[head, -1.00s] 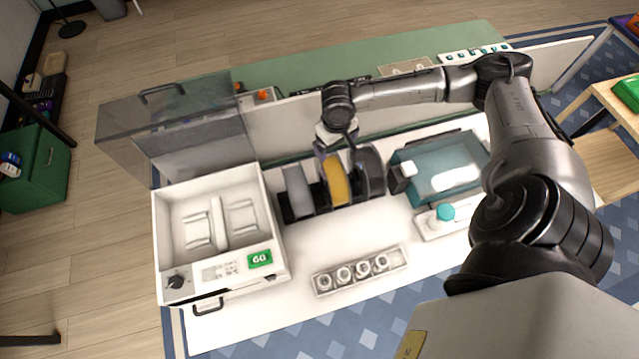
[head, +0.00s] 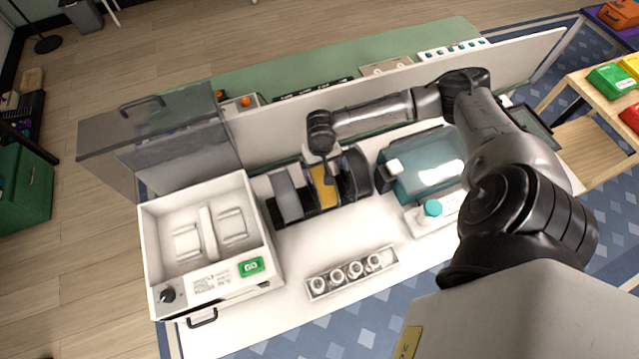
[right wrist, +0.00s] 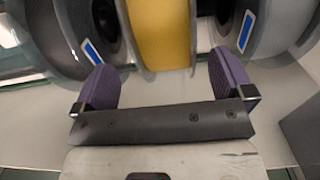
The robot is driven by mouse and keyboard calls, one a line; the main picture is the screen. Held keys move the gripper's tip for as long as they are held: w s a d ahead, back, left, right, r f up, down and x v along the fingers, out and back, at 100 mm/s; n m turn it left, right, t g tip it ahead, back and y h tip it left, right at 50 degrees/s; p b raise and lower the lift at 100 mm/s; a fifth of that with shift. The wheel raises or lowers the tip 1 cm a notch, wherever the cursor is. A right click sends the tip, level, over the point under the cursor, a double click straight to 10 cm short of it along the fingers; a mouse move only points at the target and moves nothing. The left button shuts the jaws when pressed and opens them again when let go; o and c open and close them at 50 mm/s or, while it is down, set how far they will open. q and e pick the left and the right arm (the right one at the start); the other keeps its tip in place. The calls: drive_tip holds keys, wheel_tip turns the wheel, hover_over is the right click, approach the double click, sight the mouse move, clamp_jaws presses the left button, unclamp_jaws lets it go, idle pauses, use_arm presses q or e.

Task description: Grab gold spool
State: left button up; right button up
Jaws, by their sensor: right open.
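The gold spool (head: 322,188) stands upright in a dark rack, between a grey spool (head: 287,195) on its left and a black spool (head: 355,174) on its right. My right gripper (head: 328,176) is at the gold spool from above and behind. In the right wrist view the gripper (right wrist: 165,80) is open, with purple pads on either side of the gold spool's (right wrist: 160,35) near edge. The fingertips lie in the gaps beside the neighbouring spools. Whether the pads touch the gold spool cannot be told. My left gripper is not in view.
A white open-lidded machine (head: 205,235) with a green GO button stands left of the rack. A teal-windowed box (head: 425,165) stands right. A tray of small round parts (head: 350,272) lies in front. A low white panel (head: 400,98) runs behind.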

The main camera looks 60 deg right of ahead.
sight(319, 170)
drive_tip(key=shift+a+f+p, duration=0.15)
drive_tip(key=shift+f+p, duration=0.05)
drive_tip(key=shift+f, duration=1.2)
drive_tip(key=shift+a+f+p, duration=0.1)
drive_tip(key=shift+f+p, duration=0.1)
drive_tip(key=shift+f, duration=1.2)
drive_tip(key=shift+c, duration=0.4)
drive_tip(key=shift+w+r, duration=0.1)
clamp_jaws()
